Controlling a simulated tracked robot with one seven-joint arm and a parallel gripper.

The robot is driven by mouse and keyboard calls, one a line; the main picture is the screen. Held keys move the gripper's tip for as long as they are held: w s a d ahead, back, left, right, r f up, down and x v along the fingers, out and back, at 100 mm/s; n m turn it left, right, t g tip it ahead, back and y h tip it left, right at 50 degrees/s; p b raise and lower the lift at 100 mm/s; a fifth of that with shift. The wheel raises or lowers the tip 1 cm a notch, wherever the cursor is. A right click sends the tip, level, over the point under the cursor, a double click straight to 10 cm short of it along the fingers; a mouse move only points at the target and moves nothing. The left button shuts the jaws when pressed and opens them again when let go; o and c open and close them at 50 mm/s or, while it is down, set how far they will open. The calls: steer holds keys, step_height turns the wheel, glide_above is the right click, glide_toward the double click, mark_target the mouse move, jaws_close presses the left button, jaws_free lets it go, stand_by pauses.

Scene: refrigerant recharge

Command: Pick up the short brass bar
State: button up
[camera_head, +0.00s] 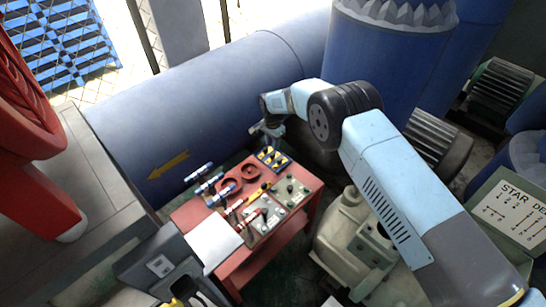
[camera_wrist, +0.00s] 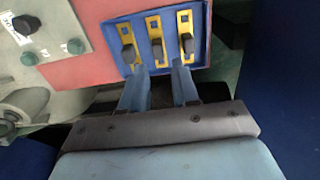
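A blue rack (camera_wrist: 205,12) at the top of the wrist view holds three yellow, brass-coloured bars, each with a dark knob: left bar (camera_wrist: 123,29), middle bar (camera_wrist: 152,22), right bar (camera_wrist: 184,17). I cannot tell which one is the short brass bar; their near ends are partly hidden. The rack also shows small in the head view (camera_head: 272,158). My gripper (camera_wrist: 158,72) is open, its two pale blue fingers apart with nothing seen between them. The fingertips are near the rack's near edge; contact cannot be told. The gripper also shows in the head view (camera_head: 265,132).
The rack sits at the far corner of a red table (camera_head: 185,215) with grey knobbed panels (camera_head: 290,192), red rings (camera_head: 250,172) and blue-silver fittings (camera_head: 208,185). A big blue pipe (camera_head: 220,90) runs behind. A pale machine (camera_head: 350,235) stands right of the table.

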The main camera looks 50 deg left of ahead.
mark_target(272, 153)
steer(key=shift+s+d+f, duration=0.1)
steer(key=shift+f, duration=1.6)
steer(key=shift+s+f, duration=0.1)
steer(key=shift+f, duration=1.55)
steer(key=shift+c, duration=0.2)
jaws_close()
